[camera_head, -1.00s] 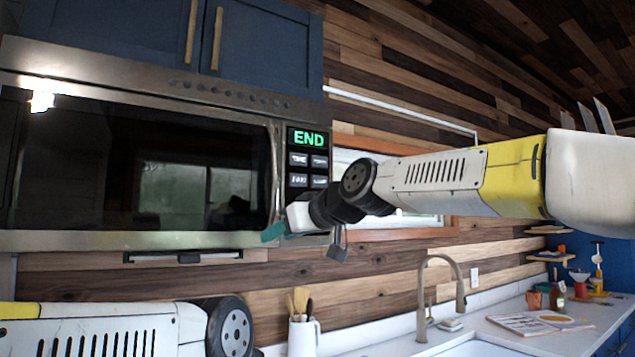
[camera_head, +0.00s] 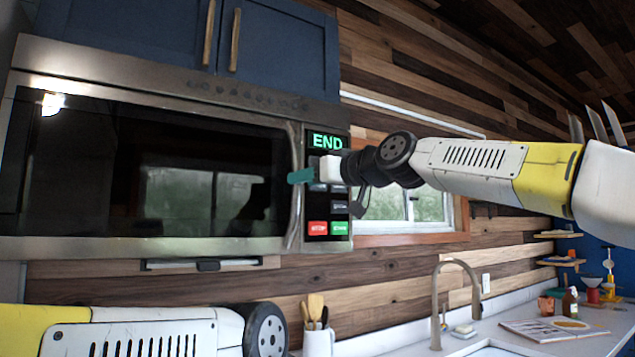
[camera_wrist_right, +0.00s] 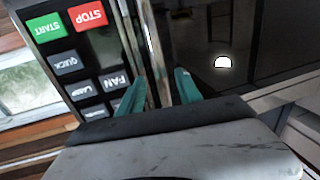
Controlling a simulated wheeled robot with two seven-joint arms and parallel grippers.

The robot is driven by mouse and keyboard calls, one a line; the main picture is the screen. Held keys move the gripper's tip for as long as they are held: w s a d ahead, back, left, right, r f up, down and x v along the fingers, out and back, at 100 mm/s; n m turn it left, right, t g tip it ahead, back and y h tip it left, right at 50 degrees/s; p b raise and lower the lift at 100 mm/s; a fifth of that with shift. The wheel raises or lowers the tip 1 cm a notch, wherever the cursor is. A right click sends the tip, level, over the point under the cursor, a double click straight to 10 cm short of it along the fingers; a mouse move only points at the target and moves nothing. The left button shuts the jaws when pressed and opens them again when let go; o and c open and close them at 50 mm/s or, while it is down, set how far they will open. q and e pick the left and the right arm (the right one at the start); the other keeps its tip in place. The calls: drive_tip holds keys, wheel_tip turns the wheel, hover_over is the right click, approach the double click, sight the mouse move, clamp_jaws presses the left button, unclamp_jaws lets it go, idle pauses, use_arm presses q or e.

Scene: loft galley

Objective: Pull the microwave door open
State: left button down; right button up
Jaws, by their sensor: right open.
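The microwave (camera_head: 150,170) hangs under blue cabinets, and its dark glass door looks shut. The door's upright metal handle (camera_head: 295,190) runs along the door's right edge, beside the control panel (camera_head: 328,205). My right gripper (camera_head: 301,176) is at the upper half of the handle. In the right wrist view my right gripper (camera_wrist_right: 160,92) is open, with one teal finger on each side of the handle (camera_wrist_right: 146,50). I cannot tell whether a finger touches it. My left arm shows at the bottom left of the head view, but its gripper is out of view.
Blue cabinets (camera_head: 275,45) with upright handles are above the microwave. Below are a utensil crock (camera_head: 318,340), a curved faucet (camera_head: 440,290) and a counter with an open book (camera_head: 550,330). A window (camera_head: 405,205) is to the right.

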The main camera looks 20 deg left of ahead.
sight(297, 185)
drive_tip(key=shift+x, duration=1.9)
clamp_jaws()
